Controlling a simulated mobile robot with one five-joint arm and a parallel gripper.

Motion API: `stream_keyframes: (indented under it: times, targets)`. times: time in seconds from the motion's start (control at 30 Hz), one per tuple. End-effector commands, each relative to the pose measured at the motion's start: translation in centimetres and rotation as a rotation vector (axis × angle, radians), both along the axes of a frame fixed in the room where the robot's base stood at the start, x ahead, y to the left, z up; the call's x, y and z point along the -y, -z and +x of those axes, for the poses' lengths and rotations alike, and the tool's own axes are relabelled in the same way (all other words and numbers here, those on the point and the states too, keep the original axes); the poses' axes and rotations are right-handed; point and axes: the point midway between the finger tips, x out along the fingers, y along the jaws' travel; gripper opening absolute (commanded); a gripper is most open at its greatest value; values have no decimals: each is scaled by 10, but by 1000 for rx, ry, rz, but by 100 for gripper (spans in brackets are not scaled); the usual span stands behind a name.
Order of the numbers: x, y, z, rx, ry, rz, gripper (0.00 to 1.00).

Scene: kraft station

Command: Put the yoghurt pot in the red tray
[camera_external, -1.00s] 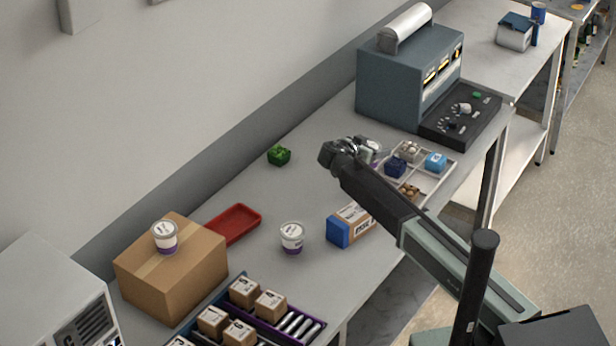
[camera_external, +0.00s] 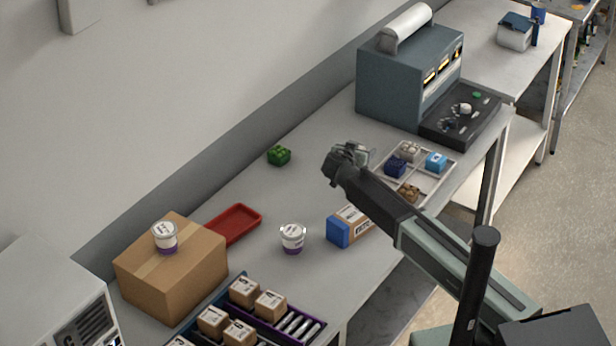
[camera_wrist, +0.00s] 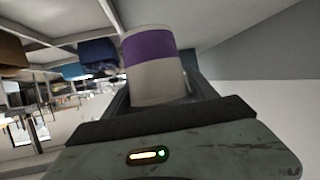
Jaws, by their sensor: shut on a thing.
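The red tray (camera_external: 232,226) lies on the table behind the cardboard box, and no object shows in it. My gripper (camera_external: 350,156) is raised above the table, well to the right of the tray. In the wrist view it is shut on a white yoghurt pot (camera_wrist: 155,75) with a purple band. In the outside view the held pot is mostly hidden by my gripper. Another yoghurt pot (camera_external: 292,238) stands on the table right of the tray. A third yoghurt pot (camera_external: 165,237) stands on the cardboard box (camera_external: 170,282).
A divided tray (camera_external: 434,183) with several small blocks lies right of my gripper. A blue-ended carton (camera_external: 340,231) lies below it. A green block (camera_external: 279,155) sits near the wall. A grey machine (camera_external: 390,85) stands behind. Table between green block and red tray is clear.

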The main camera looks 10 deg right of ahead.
Motion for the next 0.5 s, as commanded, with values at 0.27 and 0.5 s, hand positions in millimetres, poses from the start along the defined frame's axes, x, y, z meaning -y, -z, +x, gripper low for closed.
stream_keyframes:
  times: [0.27,0.5]
  targets:
    - [-139,-18,-3,2,-328,-1,11]
    - [-283,-36,-48,7,-592,-2,11]
